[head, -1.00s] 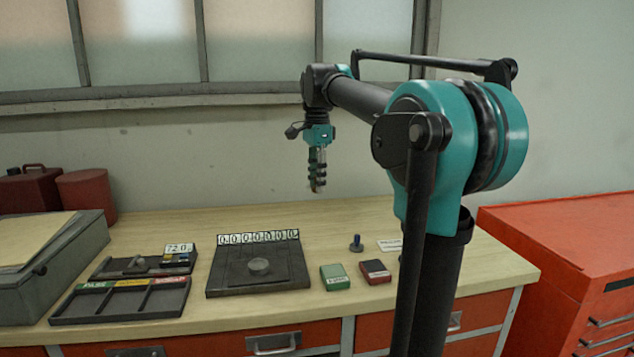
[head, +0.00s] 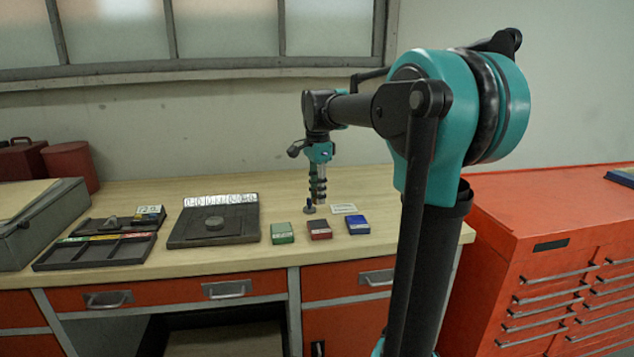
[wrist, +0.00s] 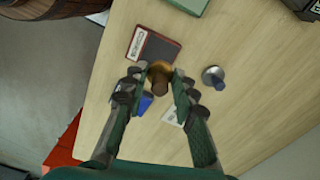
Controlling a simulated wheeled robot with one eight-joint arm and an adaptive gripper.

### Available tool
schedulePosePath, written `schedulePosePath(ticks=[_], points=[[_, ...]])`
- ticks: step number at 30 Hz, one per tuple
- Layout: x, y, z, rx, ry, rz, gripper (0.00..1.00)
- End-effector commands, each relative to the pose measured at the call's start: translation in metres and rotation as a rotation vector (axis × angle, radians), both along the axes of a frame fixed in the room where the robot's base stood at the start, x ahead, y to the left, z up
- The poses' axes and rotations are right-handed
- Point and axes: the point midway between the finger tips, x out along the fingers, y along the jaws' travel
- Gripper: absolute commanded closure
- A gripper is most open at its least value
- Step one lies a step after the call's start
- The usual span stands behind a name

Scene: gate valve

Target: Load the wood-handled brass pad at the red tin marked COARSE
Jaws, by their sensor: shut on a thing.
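My gripper (head: 317,203) points down above the bench, just behind the red tin (head: 319,229). In the wrist view my gripper (wrist: 160,80) is shut on the wood-handled brass pad (wrist: 159,74), its brown handle and brass-coloured disc showing between the fingertips. The pad appears beside the near edge of the red tin (wrist: 154,47) in that view; I cannot tell its height or whether they touch. In the head view the pad is not clearly visible.
A blue-handled grey pad (wrist: 213,76) stands close to the fingers. A green tin (head: 282,233), a blue tin (head: 358,225) and a white card (head: 343,208) are nearby. A dark plate (head: 190,236) and a sectioned tray (head: 95,252) lie left. The bench behind is clear.

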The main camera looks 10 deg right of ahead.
Motion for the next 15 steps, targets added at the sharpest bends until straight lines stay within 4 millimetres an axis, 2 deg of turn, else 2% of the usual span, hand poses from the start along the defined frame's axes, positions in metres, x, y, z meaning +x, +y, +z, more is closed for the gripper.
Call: schedulePosePath(ticks=[5, 15], points=[[0.0, 0.0, -0.01, 0.0, 0.0, 0.0, 0.96], [0.0, 0.0, -0.043, 0.0, 0.0, 0.0, 0.96]])
